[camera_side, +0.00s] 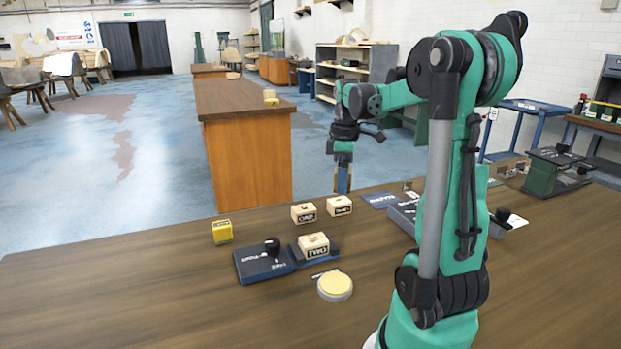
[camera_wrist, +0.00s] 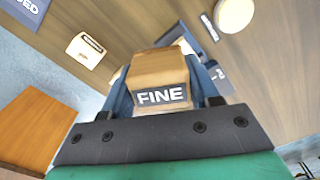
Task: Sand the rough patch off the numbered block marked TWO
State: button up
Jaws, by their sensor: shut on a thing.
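The pale wooden block marked TWO (camera_side: 314,245) sits in a dark blue clamp fixture (camera_side: 262,263) with a black knob on the table. No rough patch can be made out on it at this size. My gripper (camera_side: 343,168) hangs over the far table edge, behind and to the right of the TWO block and apart from it. It is shut on a brown block labelled FINE (camera_wrist: 158,72), seen between the fingers in the wrist view. The face of the FINE block turned away from the camera is hidden.
Two more pale blocks (camera_side: 303,213) (camera_side: 339,205) stand behind the TWO block. A yellow block (camera_side: 222,231) is at left, a round yellow-topped disc (camera_side: 335,286) in front. A dark blue mat (camera_side: 380,200) and grey tray (camera_side: 404,218) lie right. The table's left front is clear.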

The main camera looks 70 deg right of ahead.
aim_at(322, 237)
jog(key=shift+w+a+f+n, duration=0.4)
jog(key=shift+f+n, duration=0.65)
jog(key=shift+f, duration=0.7)
jog(key=shift+w+a+f+n, duration=0.35)
jog(key=shift+f+n, duration=0.65)
jog(key=shift+f, duration=0.7)
jog(key=shift+w+a+f+n, duration=0.4)
jog(key=shift+f+n, duration=0.65)
jog(key=shift+f, duration=0.7)
jog(key=shift+w+a+f, duration=0.15)
jog(key=shift+w+a, duration=0.25)
jog(key=shift+a, duration=0.05)
grip_shut()
jog(key=shift+w+a, duration=1.75)
jog(key=shift+a, duration=0.05)
jog(key=shift+s+d, duration=2.2)
jog(key=shift+d, duration=0.05)
notch_tip(322, 237, up, 8)
jog(key=shift+f, duration=0.15)
